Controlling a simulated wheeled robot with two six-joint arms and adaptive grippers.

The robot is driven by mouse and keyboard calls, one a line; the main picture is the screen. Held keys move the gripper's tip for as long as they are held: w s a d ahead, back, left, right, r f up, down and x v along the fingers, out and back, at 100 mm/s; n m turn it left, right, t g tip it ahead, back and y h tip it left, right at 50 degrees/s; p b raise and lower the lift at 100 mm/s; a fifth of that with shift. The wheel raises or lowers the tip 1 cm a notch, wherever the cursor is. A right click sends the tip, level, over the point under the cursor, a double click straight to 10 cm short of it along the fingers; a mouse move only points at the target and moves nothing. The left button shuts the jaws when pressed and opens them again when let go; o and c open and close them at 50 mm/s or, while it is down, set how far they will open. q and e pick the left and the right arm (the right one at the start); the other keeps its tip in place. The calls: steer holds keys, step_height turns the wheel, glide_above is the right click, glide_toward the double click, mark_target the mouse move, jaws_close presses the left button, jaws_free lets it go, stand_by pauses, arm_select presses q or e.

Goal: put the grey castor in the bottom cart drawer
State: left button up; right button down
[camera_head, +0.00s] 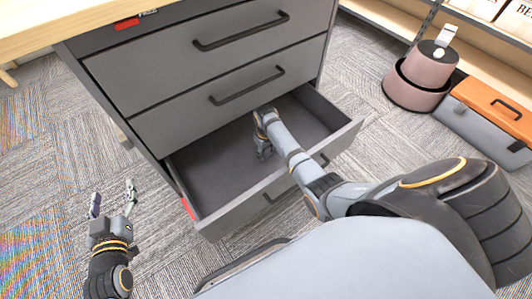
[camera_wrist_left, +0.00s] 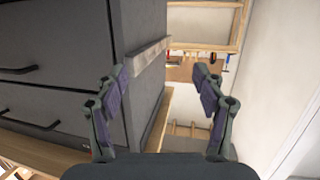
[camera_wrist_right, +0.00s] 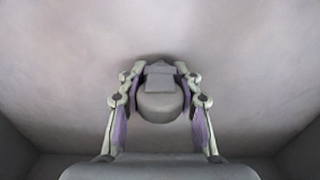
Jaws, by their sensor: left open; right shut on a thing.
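The grey castor (camera_wrist_right: 160,104) shows in the right wrist view between the fingers of my right gripper (camera_wrist_right: 160,95), which is shut on it. A pale flat surface lies right behind the castor; I cannot tell whether the castor touches it. In the head view my right gripper (camera_head: 264,150) reaches down into the open bottom cart drawer (camera_head: 208,175), and the castor is hidden there. The drawer is pulled out and its visible floor looks bare. My left gripper (camera_head: 113,198) is open and empty over the carpet, left of the drawer. It also shows open in the left wrist view (camera_wrist_left: 162,85).
Two shut drawers with black handles (camera_head: 240,32) are above the open one. A wooden worktop (camera_head: 70,20) is at the upper left. A pink round canister (camera_head: 422,78) and an orange-lidded toolbox (camera_head: 488,110) stand at the right. Carpet is clear at the left.

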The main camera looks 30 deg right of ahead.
arm_select(q)
steer(key=shift+r, duration=0.1)
arm_select(e)
steer(key=c, duration=0.9)
jaws_free()
steer(key=shift+f, duration=0.1)
arm_select(q)
steer(key=shift+r, duration=0.1)
